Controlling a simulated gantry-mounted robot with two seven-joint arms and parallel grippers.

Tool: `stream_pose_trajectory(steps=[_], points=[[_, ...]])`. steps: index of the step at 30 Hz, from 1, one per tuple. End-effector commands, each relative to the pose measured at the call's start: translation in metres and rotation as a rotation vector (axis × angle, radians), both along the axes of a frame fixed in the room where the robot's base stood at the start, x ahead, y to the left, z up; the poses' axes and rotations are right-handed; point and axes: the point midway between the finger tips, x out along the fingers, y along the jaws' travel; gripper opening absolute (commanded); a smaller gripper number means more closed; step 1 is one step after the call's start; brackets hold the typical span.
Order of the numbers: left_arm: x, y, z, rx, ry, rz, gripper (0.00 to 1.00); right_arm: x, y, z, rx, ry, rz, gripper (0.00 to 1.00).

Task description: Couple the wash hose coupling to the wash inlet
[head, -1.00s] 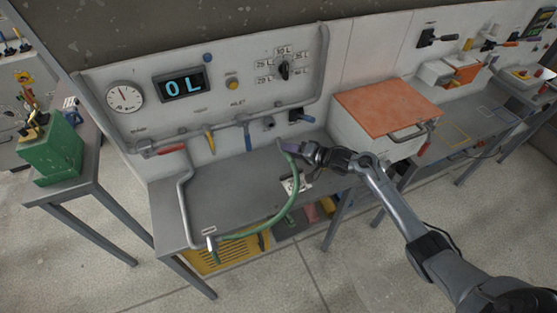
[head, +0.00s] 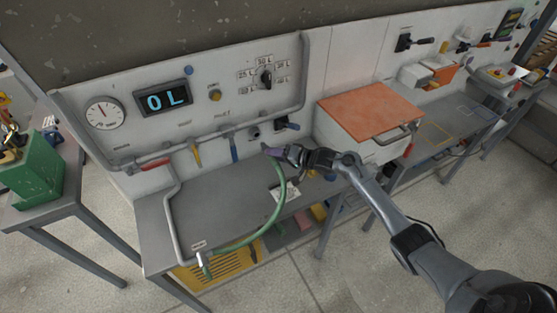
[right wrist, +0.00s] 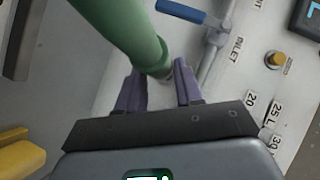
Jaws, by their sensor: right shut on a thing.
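My right gripper (head: 276,151) is shut on the wash hose coupling, at the upper end of the green hose (head: 281,190). The purple fingers hide most of the coupling in the head view. A short dark stub (head: 253,132), apparently the wash inlet, sits on the back panel to the upper left of the gripper. The coupling appears apart from it. My left gripper is not in view.
The blue-handled valve (head: 234,149) and yellow handle (head: 196,154) hang left of the stub. A dark blue handle (head: 287,123) is just right of it. An orange-topped box (head: 370,104) stands right of the gripper. The grey bench top (head: 220,200) is largely clear.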

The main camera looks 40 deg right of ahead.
Motion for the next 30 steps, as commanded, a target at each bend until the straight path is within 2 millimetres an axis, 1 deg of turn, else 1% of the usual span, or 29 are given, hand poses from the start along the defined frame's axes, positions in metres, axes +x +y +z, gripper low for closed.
stream_pose_trajectory(steps=[1,4,12,19,30], points=[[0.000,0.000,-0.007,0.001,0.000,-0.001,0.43,0.005,-0.002,-0.002,0.000,-0.003,-0.001,0.00],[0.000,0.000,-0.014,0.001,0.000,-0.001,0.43,0.013,-0.004,-0.002,0.000,-0.003,-0.001,0.00],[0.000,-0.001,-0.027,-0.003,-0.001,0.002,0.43,0.030,-0.008,0.000,0.000,-0.003,-0.001,0.00],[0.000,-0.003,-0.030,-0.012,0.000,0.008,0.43,0.035,-0.010,0.001,-0.001,-0.002,0.000,0.00],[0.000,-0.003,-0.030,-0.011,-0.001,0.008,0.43,0.035,-0.009,0.001,-0.001,-0.002,0.000,0.00]])
